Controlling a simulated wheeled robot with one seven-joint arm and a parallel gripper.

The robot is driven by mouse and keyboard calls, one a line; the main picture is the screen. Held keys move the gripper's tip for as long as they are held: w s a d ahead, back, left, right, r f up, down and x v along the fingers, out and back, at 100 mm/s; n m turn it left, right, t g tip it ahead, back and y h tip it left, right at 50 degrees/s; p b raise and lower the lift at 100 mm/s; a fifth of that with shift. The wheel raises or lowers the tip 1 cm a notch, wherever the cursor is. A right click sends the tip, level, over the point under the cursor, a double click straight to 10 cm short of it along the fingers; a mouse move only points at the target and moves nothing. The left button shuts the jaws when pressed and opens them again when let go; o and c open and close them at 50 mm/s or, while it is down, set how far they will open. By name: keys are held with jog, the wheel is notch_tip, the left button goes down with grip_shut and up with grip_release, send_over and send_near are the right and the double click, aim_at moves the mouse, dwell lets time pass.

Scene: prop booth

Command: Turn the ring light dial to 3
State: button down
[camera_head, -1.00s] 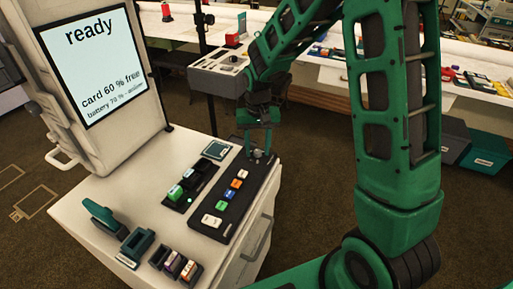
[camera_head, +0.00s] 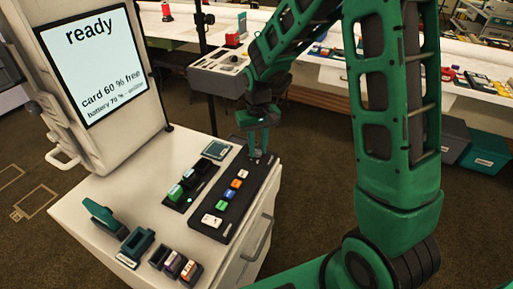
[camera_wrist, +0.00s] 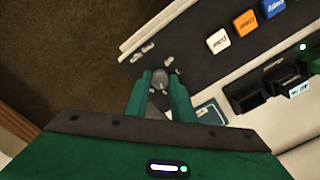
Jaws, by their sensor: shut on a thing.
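My gripper (camera_head: 258,152) points down at the far end of a black control panel (camera_head: 252,187) on the booth's white top. In the wrist view its two green fingers (camera_wrist: 161,86) stand on either side of a small grey round dial (camera_wrist: 161,77) and are shut on it. Small pale marks lie on the panel (camera_wrist: 188,58) around the dial, too small to read. In the head view the fingers hide most of the dial.
White, orange, blue (camera_head: 231,194) and green (camera_head: 221,205) buttons line the panel. Beside it are a black slotted holder (camera_head: 205,177) and a small display (camera_head: 216,150). A screen (camera_head: 93,62) reading "ready" stands at the left. Teal and dark holders sit at the front.

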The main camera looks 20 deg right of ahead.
aim_at(258, 151)
jog(key=c, duration=1.5)
grip_release()
notch_tip(258, 151, up, 11)
jog(key=shift+f, duration=0.1)
jog(key=s+d+r+m, duration=0.2)
jog(key=s+d+r, duration=0.1)
jog(key=s+d, duration=0.65)
jog(key=s+d+r+m, duration=0.25)
jog(key=s+d, duration=0.45)
jog(key=s, duration=0.6)
jog(key=shift+m, duration=0.95)
jog(key=s, duration=0.3)
jog(key=s+f, duration=0.1)
jog(key=s, duration=0.1)
jog(key=s+d, duration=0.1)
jog(key=s, duration=0.2)
jog(key=shift+s+f, duration=0.3)
jog(key=shift+s, duration=0.05)
